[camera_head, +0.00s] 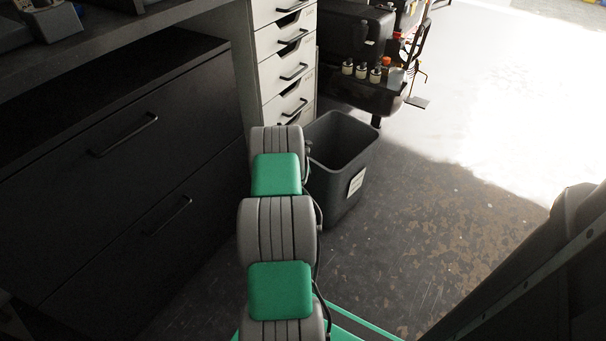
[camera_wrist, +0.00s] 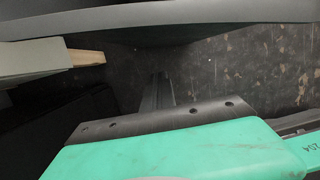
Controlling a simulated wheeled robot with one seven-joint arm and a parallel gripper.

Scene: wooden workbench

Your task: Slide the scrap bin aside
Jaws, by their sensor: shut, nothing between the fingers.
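The scrap bin (camera_head: 340,150) is a dark grey, open-topped bin with a pale label on its side. It stands upright on the floor, just right of the white drawer unit. My arm covers part of its left side in the head view, and my gripper is hidden there. In the wrist view my gripper (camera_wrist: 160,80) is shut and empty, with its narrow fingers pointing toward the dark floor. A grey curved edge, apparently the bin (camera_wrist: 200,14), crosses the top of that view beyond the fingertips. I cannot tell whether they touch.
The white drawer unit (camera_head: 285,60) stands behind and left of the bin, and a dark cabinet (camera_head: 110,170) fills the left. A dark cart with bottles (camera_head: 360,70) stands behind the bin. The speckled floor (camera_head: 430,210) to the bin's right is open.

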